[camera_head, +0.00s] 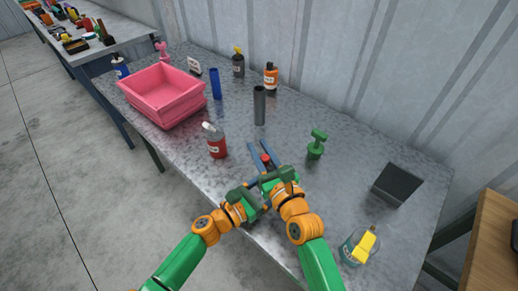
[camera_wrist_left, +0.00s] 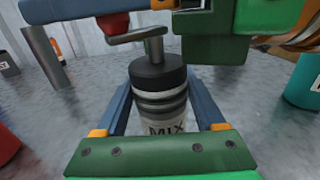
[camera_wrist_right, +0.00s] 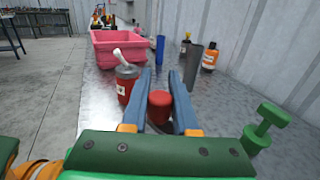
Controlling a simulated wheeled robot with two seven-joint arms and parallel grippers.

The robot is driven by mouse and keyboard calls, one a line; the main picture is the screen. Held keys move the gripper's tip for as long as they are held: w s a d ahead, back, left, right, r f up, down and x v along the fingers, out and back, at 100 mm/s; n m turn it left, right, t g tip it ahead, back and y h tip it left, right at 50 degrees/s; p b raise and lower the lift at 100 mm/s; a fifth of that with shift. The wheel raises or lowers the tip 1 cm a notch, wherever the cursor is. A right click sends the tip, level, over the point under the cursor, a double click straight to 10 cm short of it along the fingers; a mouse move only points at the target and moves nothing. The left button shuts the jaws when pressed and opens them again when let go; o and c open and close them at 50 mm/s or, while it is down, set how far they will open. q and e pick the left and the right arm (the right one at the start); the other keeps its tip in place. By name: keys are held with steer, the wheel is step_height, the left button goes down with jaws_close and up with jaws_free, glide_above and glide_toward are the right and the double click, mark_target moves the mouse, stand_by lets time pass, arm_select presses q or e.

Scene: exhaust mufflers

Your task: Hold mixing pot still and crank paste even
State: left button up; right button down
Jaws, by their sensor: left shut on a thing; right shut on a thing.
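The mixing pot (camera_wrist_left: 160,105), a grey-banded cylinder with a black lid and a "MIX" label, stands upright in the left wrist view. My left gripper (camera_wrist_left: 158,88) is shut on it, one blue finger on each side. A grey crank (camera_wrist_left: 145,37) rises from the lid and bends left to a red knob (camera_wrist_left: 113,25). My right gripper (camera_wrist_right: 160,85) is shut on this red knob (camera_wrist_right: 160,107), which shows between its blue fingers in the right wrist view. In the head view the knob (camera_head: 265,159) shows between the right fingers, while the grippers largely hide the pot.
A red bottle (camera_head: 216,142) stands left of my grippers, a green stamp-like thing (camera_head: 316,146) right. A dark grey cylinder (camera_head: 259,106) stands behind.

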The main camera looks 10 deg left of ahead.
steer(key=c, duration=0.7)
jaws_free()
steer(key=shift+o, duration=0.2)
steer(key=v, duration=1.2)
